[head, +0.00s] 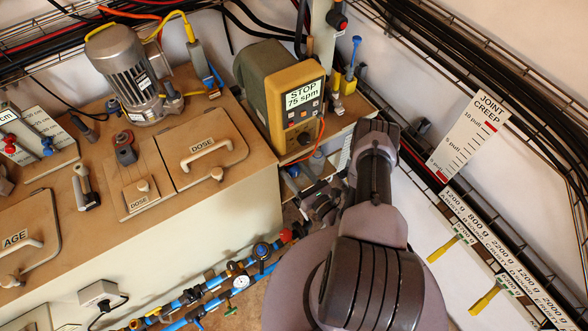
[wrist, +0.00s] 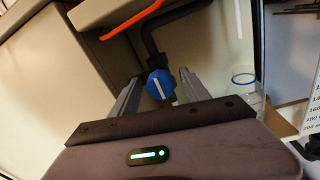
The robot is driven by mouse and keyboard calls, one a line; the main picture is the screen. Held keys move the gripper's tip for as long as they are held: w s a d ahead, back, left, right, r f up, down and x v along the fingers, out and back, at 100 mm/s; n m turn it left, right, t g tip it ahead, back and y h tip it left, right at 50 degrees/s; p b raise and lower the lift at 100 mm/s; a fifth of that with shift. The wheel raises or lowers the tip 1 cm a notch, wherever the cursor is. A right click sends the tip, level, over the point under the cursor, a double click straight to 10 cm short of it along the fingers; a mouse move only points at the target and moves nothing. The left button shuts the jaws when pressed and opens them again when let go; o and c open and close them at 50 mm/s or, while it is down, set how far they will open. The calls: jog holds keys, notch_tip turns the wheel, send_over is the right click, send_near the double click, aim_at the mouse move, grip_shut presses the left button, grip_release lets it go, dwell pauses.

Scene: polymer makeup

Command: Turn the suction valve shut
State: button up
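A blue round valve knob (wrist: 160,84) with a white line shows in the wrist view, on a dark bent pipe (wrist: 152,45). I take it for the suction valve; no label on it is readable. The white line runs nearly upright in the picture, tilted slightly. My gripper (wrist: 158,88) is open, with one grey finger to the left of the knob and one to the right. Gaps show between the knob and both fingers. In the head view my gripper (head: 320,203) is low beneath the pump shelf, partly hidden by my arm, and the knob cannot be made out clearly.
The pump (head: 297,100) reading "STOP 75 spm" stands on a shelf above my gripper. An orange hose (wrist: 132,20) crosses above the knob. A clear blue-rimmed vessel (wrist: 243,78) is to the right. Blue piping with valves (head: 205,288) runs lower left.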

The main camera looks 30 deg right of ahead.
grip_shut()
jog(key=shift+m, duration=0.3)
jog(key=m+b, duration=0.1)
jog(key=m, duration=0.2)
jog(key=shift+m, duration=0.4)
jog(key=m+b, duration=0.1)
jog(key=m, duration=0.3)
jog(key=shift+m+t+b, duration=0.3)
jog(key=shift+m+b, duration=0.1)
jog(key=m+b, duration=0.1)
jog(key=m, duration=0.3)
jog(key=shift+w+m, duration=0.1)
jog(key=shift+m, duration=0.3)
jog(key=m+h+b, duration=0.1)
jog(key=m, duration=0.3)
jog(key=shift+m, duration=0.5)
